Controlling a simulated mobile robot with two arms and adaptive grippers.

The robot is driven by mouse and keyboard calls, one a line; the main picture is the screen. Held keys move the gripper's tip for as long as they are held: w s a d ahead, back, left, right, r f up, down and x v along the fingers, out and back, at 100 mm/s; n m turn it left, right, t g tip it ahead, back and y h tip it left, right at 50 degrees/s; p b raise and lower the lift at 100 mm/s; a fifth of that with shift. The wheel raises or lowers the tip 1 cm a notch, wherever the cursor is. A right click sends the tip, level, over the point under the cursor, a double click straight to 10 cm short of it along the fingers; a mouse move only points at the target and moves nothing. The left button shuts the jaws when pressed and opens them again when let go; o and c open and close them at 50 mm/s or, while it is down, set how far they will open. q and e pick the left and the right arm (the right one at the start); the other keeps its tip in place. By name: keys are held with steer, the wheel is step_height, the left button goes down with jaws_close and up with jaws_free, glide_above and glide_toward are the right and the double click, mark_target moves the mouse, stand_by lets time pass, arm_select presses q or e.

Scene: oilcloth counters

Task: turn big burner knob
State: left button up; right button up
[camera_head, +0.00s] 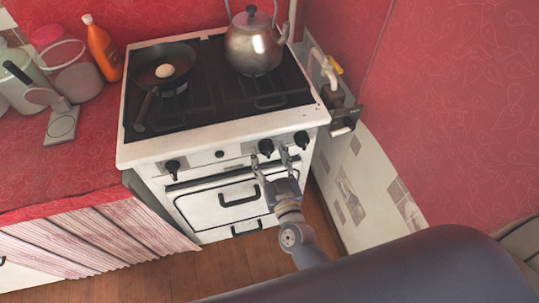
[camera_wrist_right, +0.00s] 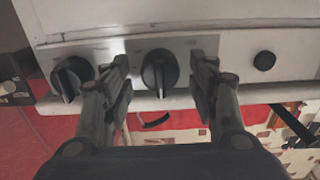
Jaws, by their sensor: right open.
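A black burner knob (camera_head: 266,147) sits on the white front panel of the stove (camera_head: 222,128), the second knob from the right. My right gripper (camera_head: 271,158) is open in front of it. In the right wrist view the same knob (camera_wrist_right: 160,72) shows between my two spread fingers, with a gap visible on each side. Its grip ridge stands about upright in that view. Another black knob (camera_head: 301,139) is just to the right, and a third knob (camera_head: 173,170) is at the panel's left. I cannot tell from labels which burner each knob serves. My left gripper is not in view.
A frying pan (camera_head: 160,68) with an egg and a metal kettle (camera_head: 254,45) stand on the cooktop. A small round button (camera_head: 219,154) is left of the knob. The oven door handle (camera_head: 240,197) sticks out below. A tiled wall (camera_head: 360,185) is close on the right.

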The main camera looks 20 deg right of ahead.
steer(key=shift+c, duration=0.6)
steer(key=c, duration=1)
